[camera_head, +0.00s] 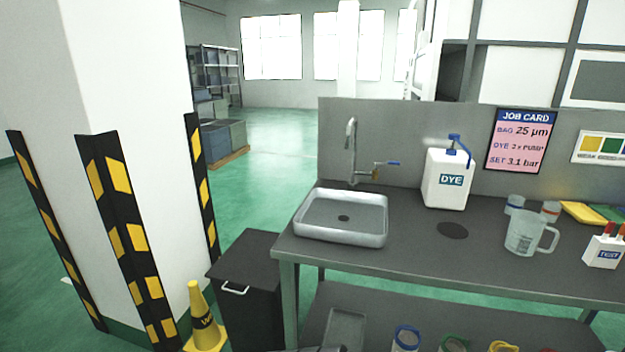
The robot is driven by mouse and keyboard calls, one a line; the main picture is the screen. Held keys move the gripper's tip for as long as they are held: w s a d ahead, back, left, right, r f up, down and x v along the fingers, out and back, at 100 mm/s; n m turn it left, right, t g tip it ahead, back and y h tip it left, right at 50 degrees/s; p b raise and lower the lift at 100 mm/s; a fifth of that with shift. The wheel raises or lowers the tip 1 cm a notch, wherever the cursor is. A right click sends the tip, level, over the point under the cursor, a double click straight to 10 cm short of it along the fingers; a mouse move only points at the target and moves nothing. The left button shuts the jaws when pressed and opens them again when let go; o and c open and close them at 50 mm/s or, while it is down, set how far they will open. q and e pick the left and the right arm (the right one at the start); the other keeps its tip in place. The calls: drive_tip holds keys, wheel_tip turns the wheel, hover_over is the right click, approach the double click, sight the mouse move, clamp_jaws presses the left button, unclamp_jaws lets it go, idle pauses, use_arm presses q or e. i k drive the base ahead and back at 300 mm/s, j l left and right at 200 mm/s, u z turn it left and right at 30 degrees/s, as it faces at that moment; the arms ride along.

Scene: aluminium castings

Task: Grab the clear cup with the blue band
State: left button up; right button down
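The clear cup with the blue band (514,204) stands at the back right of the bench, left of and behind the clear measuring jug (523,234). The jug hides its lower part. A similar clear cup with a red band (550,211) stands just right of it, also partly behind the jug.
The grey bench (410,252) holds a sink (342,218) with a tap, a white DYE bottle (447,180) with a blue pump, and a white TEST box (603,251). A dark bin (245,300), yellow cone (203,322) and striped pillar (120,200) stand left.

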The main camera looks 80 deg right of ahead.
sight(514, 201)
drive_tip(key=z, duration=4.15)
